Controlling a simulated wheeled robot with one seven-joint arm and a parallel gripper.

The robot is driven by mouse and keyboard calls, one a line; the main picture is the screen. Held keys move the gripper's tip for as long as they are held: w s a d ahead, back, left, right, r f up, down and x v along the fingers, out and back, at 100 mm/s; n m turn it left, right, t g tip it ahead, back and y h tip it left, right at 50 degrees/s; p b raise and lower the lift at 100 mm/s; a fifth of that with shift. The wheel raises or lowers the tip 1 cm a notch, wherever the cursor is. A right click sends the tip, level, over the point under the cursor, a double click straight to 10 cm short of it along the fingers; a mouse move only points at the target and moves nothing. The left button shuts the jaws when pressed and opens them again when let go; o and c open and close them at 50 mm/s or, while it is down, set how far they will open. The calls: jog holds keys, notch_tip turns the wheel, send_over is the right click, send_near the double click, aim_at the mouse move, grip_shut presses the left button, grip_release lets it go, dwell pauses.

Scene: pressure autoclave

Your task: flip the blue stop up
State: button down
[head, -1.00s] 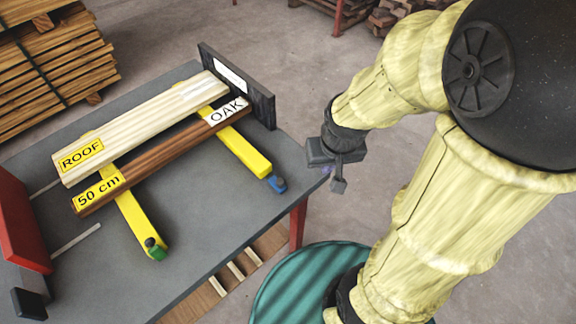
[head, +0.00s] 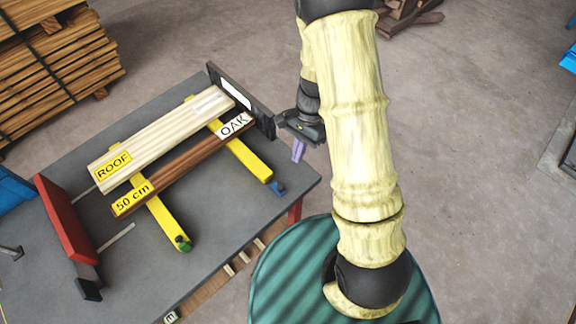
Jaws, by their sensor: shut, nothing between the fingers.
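The blue stop (head: 278,188) sits at the near end of the right yellow bar (head: 247,158), low against the table's right edge. My gripper (head: 298,150) is shut and empty. In the picture it is above and to the right of the blue stop, apart from it, near the black end plate. A green stop (head: 183,243) sits at the near end of the left yellow bar (head: 160,222). A pale board marked ROOF (head: 160,140) and a brown board marked OAK and 50 cm (head: 185,163) lie across both bars.
A black end plate (head: 242,103) stands at the table's far right. A red plate (head: 64,217) stands at the left on the grey table (head: 225,235). Stacked timber (head: 60,70) is behind. The table's front middle is clear.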

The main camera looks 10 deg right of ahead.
aim_at(285, 191)
jog(key=shift+w+a+m+g, duration=0.2)
jog(key=shift+a+m+g, duration=0.1)
jog(key=shift+m, duration=0.2)
jog(key=p+x, duration=0.1)
jog(key=x, duration=0.9)
jog(key=shift+a, duration=0.1)
jog(key=shift+w+r+p, duration=0.1)
jog(key=shift+w+p, duration=0.05)
jog(key=shift+p, duration=0.2)
jog(key=shift+w+a, duration=0.1)
